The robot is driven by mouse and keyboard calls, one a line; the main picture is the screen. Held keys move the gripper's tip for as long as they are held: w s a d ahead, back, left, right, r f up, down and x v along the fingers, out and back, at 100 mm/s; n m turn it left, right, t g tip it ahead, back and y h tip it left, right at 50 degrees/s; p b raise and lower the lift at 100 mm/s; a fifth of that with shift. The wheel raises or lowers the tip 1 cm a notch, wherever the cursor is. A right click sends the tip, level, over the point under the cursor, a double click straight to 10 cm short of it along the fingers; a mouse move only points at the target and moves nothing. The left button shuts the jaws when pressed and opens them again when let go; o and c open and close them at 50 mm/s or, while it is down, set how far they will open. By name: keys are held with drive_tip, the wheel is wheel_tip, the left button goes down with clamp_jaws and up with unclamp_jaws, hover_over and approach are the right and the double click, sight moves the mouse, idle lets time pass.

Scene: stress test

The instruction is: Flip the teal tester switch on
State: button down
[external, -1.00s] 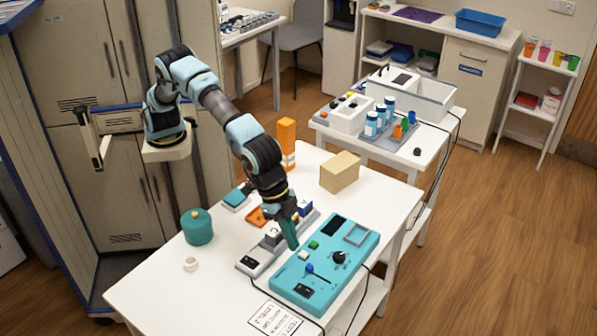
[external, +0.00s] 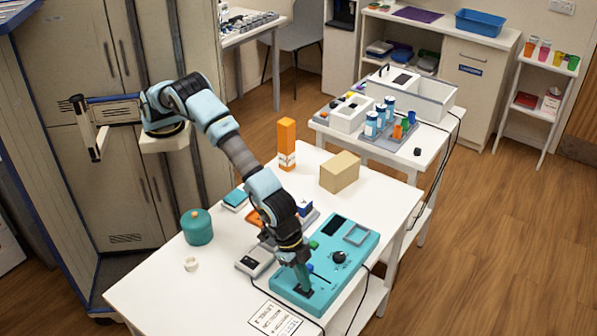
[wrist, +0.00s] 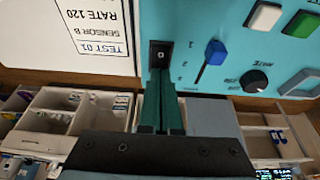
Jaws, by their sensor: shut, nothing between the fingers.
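The teal tester (external: 345,262) lies on the white table, with its black rocker switch (wrist: 160,52) near its front left corner. In the wrist view the switch sits in a dark housing, with a light mark on its near part. My gripper (wrist: 161,76) is shut and empty, its green fingertips right at the near edge of the switch. I cannot tell whether they touch it. In the external view my gripper (external: 303,288) points down over that corner and mostly hides the switch.
On the tester, a blue-tipped slider (wrist: 215,52), a black knob (wrist: 254,81) and white and green buttons (wrist: 301,23) sit close by. A printed card (external: 274,318) lies beside it.

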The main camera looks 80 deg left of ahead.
sight(298, 285)
drive_tip(key=shift+f, duration=0.1)
drive_tip(key=shift+w+d+f+b, duration=0.15)
drive_tip(key=shift+f+b, duration=0.15)
drive_tip(key=shift+b, duration=0.15)
drive_tip(key=shift+s+a+f, duration=0.1)
drive_tip(key=shift+s+a, duration=0.6)
drive_tip(key=r+p, duration=0.1)
drive_tip(key=r, duration=0.1)
drive_tip(key=r+p, duration=0.1)
drive_tip(key=r, duration=0.2)
drive_tip(key=shift+s+a+r, duration=0.1)
drive_tip(key=shift+s+a, duration=0.05)
drive_tip(key=shift+s, duration=0.05)
drive_tip(key=b+v, duration=0.3)
drive_tip(key=v, duration=0.6)
